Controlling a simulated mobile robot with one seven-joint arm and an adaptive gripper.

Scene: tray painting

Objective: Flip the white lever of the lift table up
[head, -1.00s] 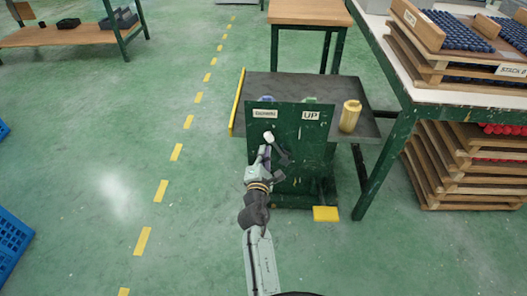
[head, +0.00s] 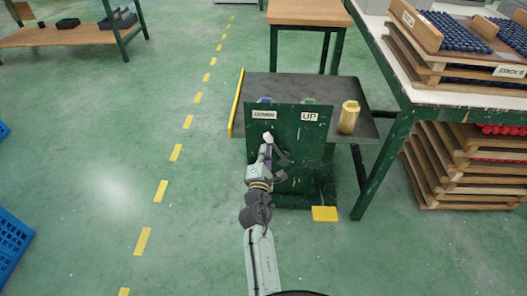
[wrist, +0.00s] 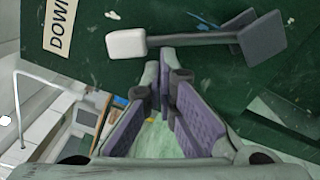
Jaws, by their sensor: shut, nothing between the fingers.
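The lever's white knob (head: 268,138) shows at the front of the lift table's dark green panel (head: 315,150), below the DOWN label (head: 264,114). In the wrist view, the white knob (wrist: 127,43) sits at the end of a grey rod (wrist: 188,39) that runs to a dark block (wrist: 263,40). The lever leans to the DOWN side. My gripper (head: 265,150) is shut and empty. Its fingertips (wrist: 163,58) lie close beside the rod, near the knob; I cannot tell whether they touch it.
The UP label (head: 310,117) is on the panel's right. A yellow cylinder-like piece (head: 348,117) stands on the lift table's dark top (head: 300,88). A yellow pedal (head: 324,214) is at the base. A workbench (head: 395,130) and stacked wooden trays (head: 460,165) stand right.

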